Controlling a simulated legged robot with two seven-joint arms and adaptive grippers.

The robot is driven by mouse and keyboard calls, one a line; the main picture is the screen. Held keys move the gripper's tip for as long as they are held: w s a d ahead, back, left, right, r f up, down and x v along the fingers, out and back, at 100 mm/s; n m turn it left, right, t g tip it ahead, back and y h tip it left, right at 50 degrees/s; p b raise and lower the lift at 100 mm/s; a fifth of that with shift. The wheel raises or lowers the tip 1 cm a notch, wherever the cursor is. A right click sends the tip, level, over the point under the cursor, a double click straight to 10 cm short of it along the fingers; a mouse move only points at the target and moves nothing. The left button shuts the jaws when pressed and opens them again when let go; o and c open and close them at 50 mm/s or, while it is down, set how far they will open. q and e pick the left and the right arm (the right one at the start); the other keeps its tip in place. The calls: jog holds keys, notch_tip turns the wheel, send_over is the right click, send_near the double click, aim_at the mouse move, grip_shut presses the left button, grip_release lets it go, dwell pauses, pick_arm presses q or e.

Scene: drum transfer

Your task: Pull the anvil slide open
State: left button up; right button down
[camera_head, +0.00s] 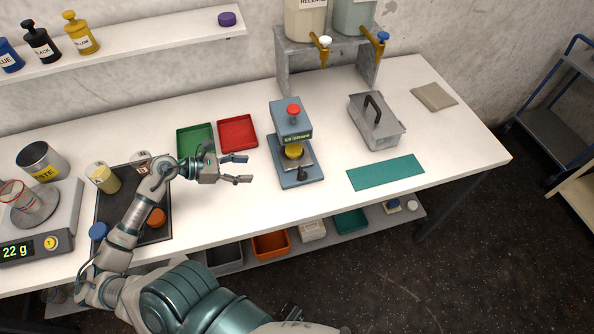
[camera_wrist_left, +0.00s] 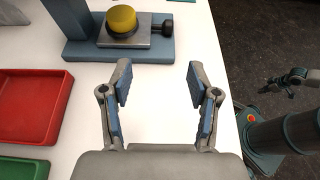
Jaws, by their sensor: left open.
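The blue-grey press (camera_head: 291,122) with a red button on top stands mid-table. At its foot, the anvil slide (camera_head: 308,160) is a grey metal plate with a dark knob (camera_head: 302,174) at its front. A yellow round piece (camera_head: 294,151) sits on the plate. In the left wrist view the slide (camera_wrist_left: 138,41) lies ahead of the fingers, with its knob (camera_wrist_left: 166,27) pointing right. My left gripper (camera_head: 246,169) is open and empty, left of the press and apart from it. My right gripper (camera_wrist_left: 291,80) shows small at the right edge of the left wrist view; its jaw state is unclear.
A red tray (camera_head: 237,134) and a green tray (camera_head: 186,141) lie left of the press. A grey lidded box (camera_head: 380,135) and a teal mat (camera_head: 386,172) lie to its right. The table's front edge is close to the press. White tabletop between gripper and press is clear.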

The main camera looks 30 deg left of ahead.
aim_at(295, 176)
pick_arm(q)
jog(key=x, duration=1.5)
jog(key=shift+w+d, duration=0.25)
jog(key=shift+w, duration=0.05)
jog(key=shift+w+d+f, duration=0.3)
jog(key=shift+w+d, duration=0.05)
pick_arm(e)
jog(key=shift+w+r, duration=0.3)
jog(key=shift+r, duration=0.1)
